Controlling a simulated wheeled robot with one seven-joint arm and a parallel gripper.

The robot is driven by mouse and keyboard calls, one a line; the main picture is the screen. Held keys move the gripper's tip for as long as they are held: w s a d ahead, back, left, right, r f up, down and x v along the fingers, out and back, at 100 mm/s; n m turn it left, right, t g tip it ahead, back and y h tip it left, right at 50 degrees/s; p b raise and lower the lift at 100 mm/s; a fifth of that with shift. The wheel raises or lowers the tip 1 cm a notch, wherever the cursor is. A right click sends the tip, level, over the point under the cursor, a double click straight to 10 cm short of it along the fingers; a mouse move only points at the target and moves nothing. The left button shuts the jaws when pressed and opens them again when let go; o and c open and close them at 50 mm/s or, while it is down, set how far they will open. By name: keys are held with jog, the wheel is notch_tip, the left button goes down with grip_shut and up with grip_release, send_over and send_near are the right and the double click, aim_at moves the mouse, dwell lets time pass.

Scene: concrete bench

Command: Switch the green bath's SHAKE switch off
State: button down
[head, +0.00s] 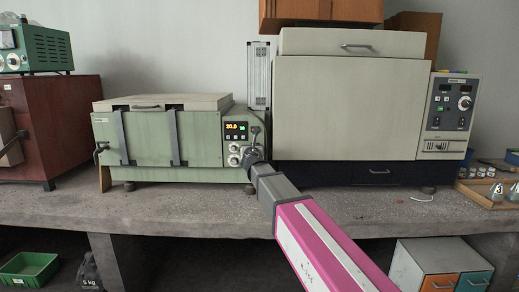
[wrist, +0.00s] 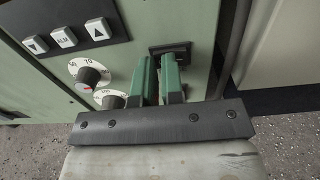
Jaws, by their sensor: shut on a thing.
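The green bath (head: 160,140) stands on the bench left of the middle, with a pale lid (head: 150,102) that is down. Its control panel (head: 238,138) at the right end has a lit display, buttons and dials. My gripper (head: 248,158) is at the panel's lower right. In the wrist view my gripper's two green fingers (wrist: 158,62) reach the panel beside the dials, shut on a small part at a black plate (wrist: 176,48). The fingers hide that part, which appears to be a switch. No SHAKE label is readable, and the switch position cannot be seen.
In the wrist view, a numbered dial (wrist: 88,74) sits close left of the fingers, with another dial (wrist: 110,99) below it. A large cream oven (head: 350,105) stands close to the right of the bath. The bench front (head: 160,205) is clear.

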jog(key=shift+w+a+r, duration=0.1)
jog(key=shift+w+a, duration=0.05)
jog(key=shift+w, duration=0.25)
jog(key=shift+w+a+r, duration=0.1)
jog(key=shift+w+a, duration=0.05)
jog(key=shift+w, duration=0.25)
jog(key=shift+s, duration=0.1)
jog(key=s+d, duration=0.1)
jog(key=s, duration=1.4)
jog(key=shift+s+f, duration=0.2)
jog(key=shift+d, duration=0.15)
